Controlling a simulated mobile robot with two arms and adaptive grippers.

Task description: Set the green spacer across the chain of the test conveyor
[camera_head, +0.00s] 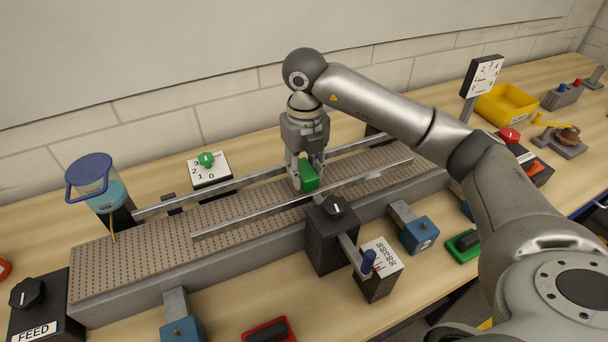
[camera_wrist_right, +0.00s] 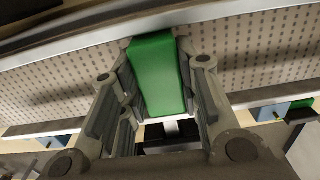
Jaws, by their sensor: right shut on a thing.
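The green spacer (camera_head: 308,176) is a green block held between the fingers of my right gripper (camera_head: 306,182). The right wrist view shows the spacer (camera_wrist_right: 158,75) gripped from both sides by the fingers (camera_wrist_right: 160,100). The test conveyor has a grey perforated chain (camera_head: 150,251) running between two metal guide rails. In the head view the gripper is over the chain, between the rails, toward the right half of the conveyor. I cannot tell whether the spacer touches the chain. My left gripper is not in view.
The near guide rail (camera_head: 250,220) and far guide rail (camera_head: 230,185) flank the chain. A black knob box (camera_head: 333,235) stands at the conveyor's front edge. A yellow bin (camera_head: 506,105) sits at the far right.

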